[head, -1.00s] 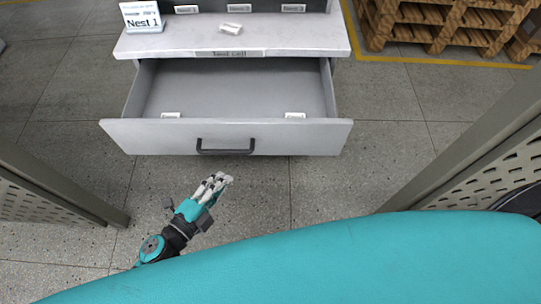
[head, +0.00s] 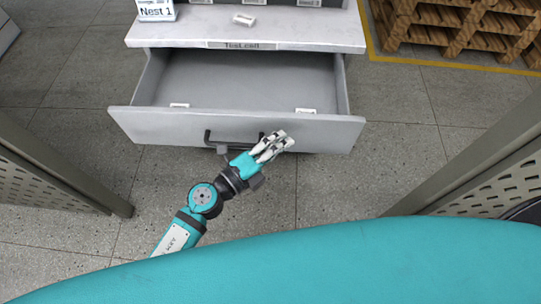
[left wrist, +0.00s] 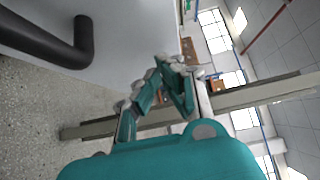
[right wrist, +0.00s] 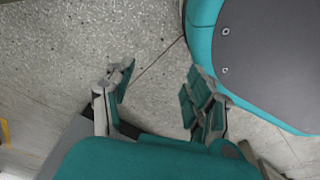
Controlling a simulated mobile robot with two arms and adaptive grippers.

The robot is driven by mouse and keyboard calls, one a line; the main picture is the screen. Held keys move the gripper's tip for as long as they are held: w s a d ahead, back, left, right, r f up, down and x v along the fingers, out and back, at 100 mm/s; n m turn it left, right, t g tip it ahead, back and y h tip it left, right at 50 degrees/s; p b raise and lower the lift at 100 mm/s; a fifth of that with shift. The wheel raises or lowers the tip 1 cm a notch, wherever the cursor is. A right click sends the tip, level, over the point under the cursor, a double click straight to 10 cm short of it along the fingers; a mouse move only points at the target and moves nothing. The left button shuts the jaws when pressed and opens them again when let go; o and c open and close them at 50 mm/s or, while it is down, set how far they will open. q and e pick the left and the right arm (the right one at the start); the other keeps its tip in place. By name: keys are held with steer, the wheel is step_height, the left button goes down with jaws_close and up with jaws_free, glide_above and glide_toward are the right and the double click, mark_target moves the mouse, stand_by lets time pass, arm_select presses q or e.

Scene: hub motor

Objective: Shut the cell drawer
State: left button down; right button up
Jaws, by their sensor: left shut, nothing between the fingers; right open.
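The cell drawer (head: 160,124) is grey and stands pulled out from under the test cell worktop (head: 330,35) in the head view. Its dark bar handle (head: 208,140) is on the front panel and also shows in the left wrist view (left wrist: 84,42). My left gripper (head: 279,142) is shut and empty, in front of the panel just right of the handle and partly covering the handle. I cannot tell whether its fingers touch the panel. My right gripper (right wrist: 155,95) is open and empty over speckled floor in the right wrist view; it is out of the head view.
A small white part (head: 244,19) and a Nest 1 sign (head: 155,9) are on the worktop. Two white labels sit at the drawer front's inner edge. Grey posts (head: 60,170) stand left and right. Wooden pallets (head: 460,30) are at the back right.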

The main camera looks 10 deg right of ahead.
arm_select(q)
steer(key=shift+w+d, duration=0.2)
steer(key=shift+w, duration=0.6)
arm_select(e)
steer(key=shift+w+r, duration=0.2)
arm_select(q)
steer(key=shift+w, duration=0.1)
